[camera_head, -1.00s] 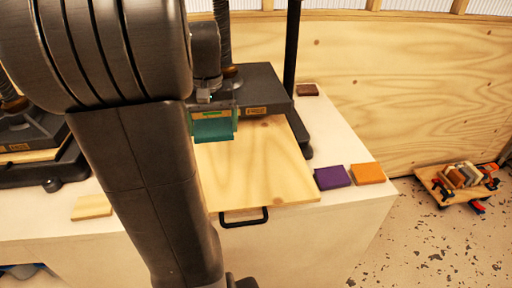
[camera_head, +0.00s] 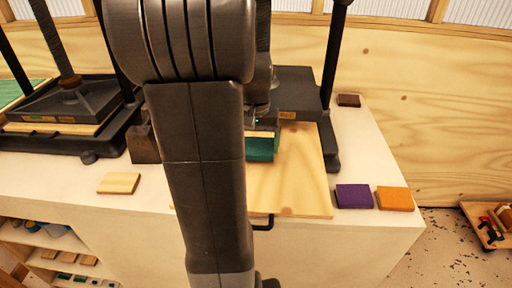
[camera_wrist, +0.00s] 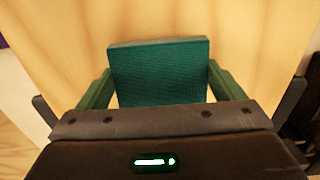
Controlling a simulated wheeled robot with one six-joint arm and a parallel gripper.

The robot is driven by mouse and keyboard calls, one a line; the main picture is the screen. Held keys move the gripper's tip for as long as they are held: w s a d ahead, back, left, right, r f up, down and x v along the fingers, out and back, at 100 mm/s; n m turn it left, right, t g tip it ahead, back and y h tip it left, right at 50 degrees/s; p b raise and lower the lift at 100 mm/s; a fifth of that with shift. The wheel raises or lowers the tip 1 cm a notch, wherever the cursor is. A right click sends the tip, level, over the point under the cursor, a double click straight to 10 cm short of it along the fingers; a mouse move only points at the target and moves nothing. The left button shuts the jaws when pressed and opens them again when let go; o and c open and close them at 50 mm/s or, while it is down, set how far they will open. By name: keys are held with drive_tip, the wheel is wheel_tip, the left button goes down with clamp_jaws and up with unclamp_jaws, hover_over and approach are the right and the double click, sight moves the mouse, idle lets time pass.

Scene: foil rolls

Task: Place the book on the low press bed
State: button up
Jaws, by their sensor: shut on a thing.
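My gripper (camera_wrist: 158,85) is shut on a teal, cloth-textured book (camera_wrist: 160,72), with a green finger at each side of it. In the head view the book (camera_head: 260,149) hangs below my wrist, partly hidden by my arm. It is over the rear of a pale wooden press bed (camera_head: 290,180), which sticks out from under the right-hand press and has a black handle. In the wrist view the pale wood fills the background behind the book. I cannot tell whether the book touches the bed.
A second black press (camera_head: 70,105) stands at the left. A purple book (camera_head: 353,196), an orange book (camera_head: 395,198) and a dark brown one (camera_head: 348,100) lie right of the bed. A pale block (camera_head: 119,183) lies left. A loaded cart (camera_head: 487,222) stands on the floor at the right.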

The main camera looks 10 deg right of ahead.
sight(256, 147)
drive_tip(key=shift+f, duration=0.65)
drive_tip(key=shift+f, duration=0.1)
drive_tip(key=o, duration=0.8)
drive_tip(key=shift+c, duration=0.2)
wheel_tip(256, 147, up, 12)
drive_tip(key=shift+p, duration=0.3)
